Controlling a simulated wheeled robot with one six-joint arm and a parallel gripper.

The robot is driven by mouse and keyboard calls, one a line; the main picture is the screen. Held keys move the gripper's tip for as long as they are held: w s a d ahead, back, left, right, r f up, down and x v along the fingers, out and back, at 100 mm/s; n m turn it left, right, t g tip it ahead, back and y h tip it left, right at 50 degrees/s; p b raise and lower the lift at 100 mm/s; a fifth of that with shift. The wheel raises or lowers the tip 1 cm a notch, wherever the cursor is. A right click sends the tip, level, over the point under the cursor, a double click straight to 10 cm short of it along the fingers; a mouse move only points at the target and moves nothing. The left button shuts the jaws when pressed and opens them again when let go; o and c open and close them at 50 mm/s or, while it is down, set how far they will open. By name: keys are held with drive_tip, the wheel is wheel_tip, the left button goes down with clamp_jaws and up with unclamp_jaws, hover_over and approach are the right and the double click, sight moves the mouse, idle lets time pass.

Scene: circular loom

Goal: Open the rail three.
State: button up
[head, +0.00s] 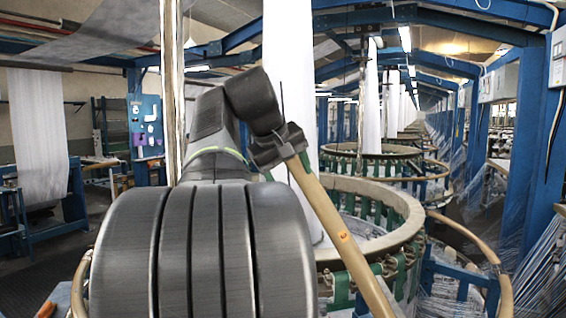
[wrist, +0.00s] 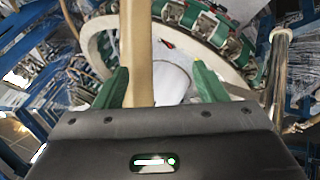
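A long tan wooden rail (head: 335,228) runs slantwise in front of the circular loom (head: 385,235), its upper end at my gripper (head: 280,150). In the wrist view the rail (wrist: 140,45) passes between the two green fingers of my gripper (wrist: 160,78). The fingers are spread apart. The rail lies close to the left finger, and a clear gap separates it from the right finger. Whether it touches the left finger I cannot tell. No number shows on the rail. My arm hides part of the loom's left side.
Another curved wooden rail (head: 503,280) stands at the right of the loom, beside blue frame parts and stretched threads (head: 550,265). A white fabric tube (head: 290,75) rises from the loom. More looms stand in a row behind. A blue tool board (head: 146,124) is at left.

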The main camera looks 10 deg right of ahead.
drive_tip(key=v, duration=0.5)
drive_tip(key=shift+r, duration=0.15)
drive_tip(key=x, duration=0.8)
drive_tip(key=shift+s, duration=0.25)
